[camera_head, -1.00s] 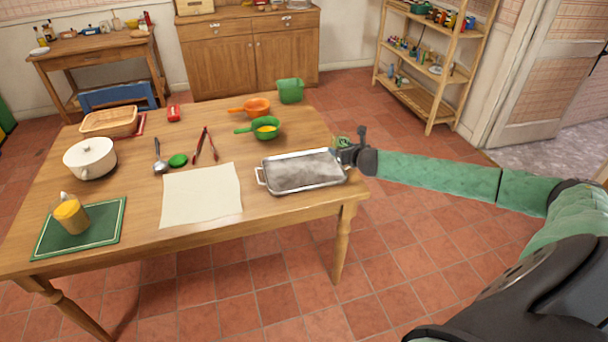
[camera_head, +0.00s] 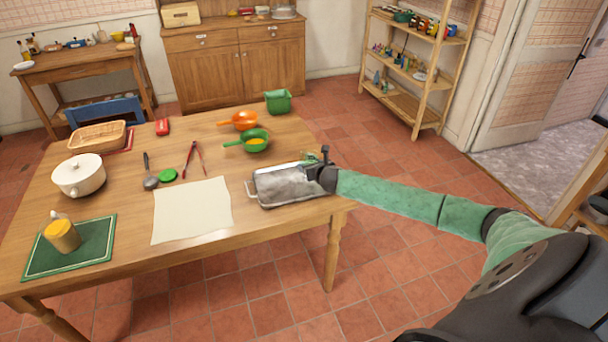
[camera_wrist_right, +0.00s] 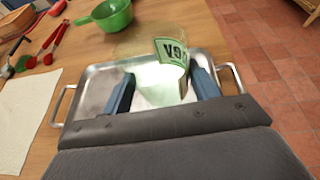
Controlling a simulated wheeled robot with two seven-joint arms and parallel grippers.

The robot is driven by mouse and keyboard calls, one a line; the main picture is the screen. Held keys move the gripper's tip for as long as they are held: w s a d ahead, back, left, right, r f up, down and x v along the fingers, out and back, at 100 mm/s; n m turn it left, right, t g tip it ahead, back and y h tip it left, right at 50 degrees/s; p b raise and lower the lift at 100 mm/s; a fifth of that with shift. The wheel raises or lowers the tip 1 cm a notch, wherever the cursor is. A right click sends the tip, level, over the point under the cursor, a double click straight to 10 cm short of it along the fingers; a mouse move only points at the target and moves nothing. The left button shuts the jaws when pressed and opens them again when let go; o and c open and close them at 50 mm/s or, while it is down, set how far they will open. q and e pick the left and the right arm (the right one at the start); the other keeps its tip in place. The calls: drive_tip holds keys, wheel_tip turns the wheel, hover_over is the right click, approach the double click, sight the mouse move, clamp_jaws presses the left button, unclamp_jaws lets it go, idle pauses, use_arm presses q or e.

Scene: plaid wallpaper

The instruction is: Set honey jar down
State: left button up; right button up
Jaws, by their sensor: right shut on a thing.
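My right gripper (camera_head: 322,172) is over the right end of a metal tray (camera_head: 262,203) on the wooden table. The jar's contents look pale green there. In the head view only a small greenish part of the jar (camera_head: 312,157) shows behind the gripper. Whether the jar touches the tray (camera_wrist_right: 68,106), I cannot tell. My left gripper is not in view.
A cream sheet (camera_head: 192,210) lies left of the tray. A green pan (camera_head: 256,142) and an orange pan (camera_head: 245,120) are behind it. Red tongs (camera_head: 194,158), a white pot (camera_head: 80,177) and a yellow jar-like thing (camera_head: 62,237) on a green mat (camera_head: 97,255) are further left.

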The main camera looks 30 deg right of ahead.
sight(304, 183)
drive_tip(key=shift+w+a+f, duration=0.7)
drive_tip(key=shift+w+a, duration=0.05)
drive_tip(key=shift+a, duration=0.25)
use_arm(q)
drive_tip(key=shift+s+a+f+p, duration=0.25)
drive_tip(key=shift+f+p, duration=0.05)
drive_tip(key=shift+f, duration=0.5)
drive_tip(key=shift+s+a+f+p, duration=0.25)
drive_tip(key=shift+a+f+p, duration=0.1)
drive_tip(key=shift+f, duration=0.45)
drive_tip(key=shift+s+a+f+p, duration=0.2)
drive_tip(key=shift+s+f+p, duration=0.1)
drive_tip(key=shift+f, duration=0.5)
use_arm(e)
drive_tip(key=shift+f, duration=2.05)
drive_tip(key=shift+f, duration=0.1)
drive_tip(key=o, duration=1.1)
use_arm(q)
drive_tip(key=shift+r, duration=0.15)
